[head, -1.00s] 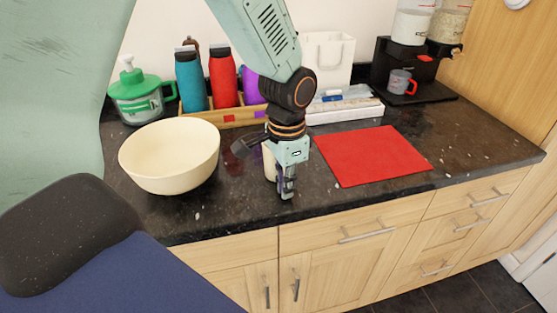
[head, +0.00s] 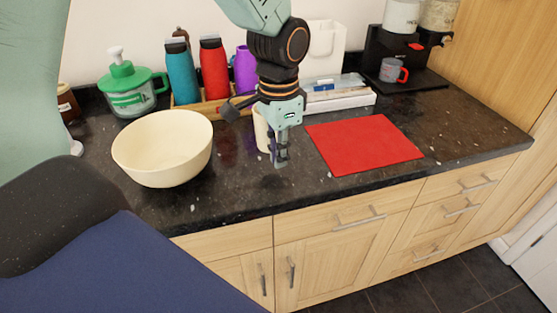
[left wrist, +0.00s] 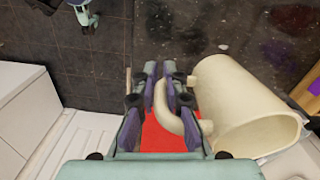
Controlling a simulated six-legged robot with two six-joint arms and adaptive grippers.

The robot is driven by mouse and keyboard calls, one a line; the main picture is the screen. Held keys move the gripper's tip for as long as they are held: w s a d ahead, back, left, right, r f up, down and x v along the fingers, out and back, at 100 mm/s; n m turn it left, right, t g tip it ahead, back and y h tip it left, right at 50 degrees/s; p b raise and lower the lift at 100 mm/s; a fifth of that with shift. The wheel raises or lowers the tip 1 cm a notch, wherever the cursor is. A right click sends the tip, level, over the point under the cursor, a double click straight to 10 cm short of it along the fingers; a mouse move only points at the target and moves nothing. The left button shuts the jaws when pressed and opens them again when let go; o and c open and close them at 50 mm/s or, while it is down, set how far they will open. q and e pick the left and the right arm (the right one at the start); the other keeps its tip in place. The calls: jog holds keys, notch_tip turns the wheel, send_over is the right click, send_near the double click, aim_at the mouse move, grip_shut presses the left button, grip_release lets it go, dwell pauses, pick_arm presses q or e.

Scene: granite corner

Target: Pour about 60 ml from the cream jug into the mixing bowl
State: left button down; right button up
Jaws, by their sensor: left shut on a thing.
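The cream jug (head: 262,130) is mostly hidden behind my left gripper (head: 280,157) in the head view. In the left wrist view the jug (left wrist: 245,110) shows its pale side and wide mouth, and my left fingers (left wrist: 158,90) are shut on its curved handle (left wrist: 165,112). The jug looks roughly upright and a little above the worktop. The cream mixing bowl (head: 162,150) stands on the worktop to the left of the jug, apart from it, and looks empty. At the top left of the left wrist view is what looks like my right gripper (left wrist: 88,20), too small to read.
A red mat (head: 363,145) lies to the right. Behind stand a green-lidded container (head: 130,92), a wooden tray (head: 212,107) with several bottles, a white box (head: 340,99) and a black stand with a red-handled cup (head: 392,70). Worktop between bowl and jug is clear.

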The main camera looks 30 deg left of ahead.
pick_arm(q)
jog(key=shift+r+p, duration=0.3)
jog(key=shift+r, duration=1.7)
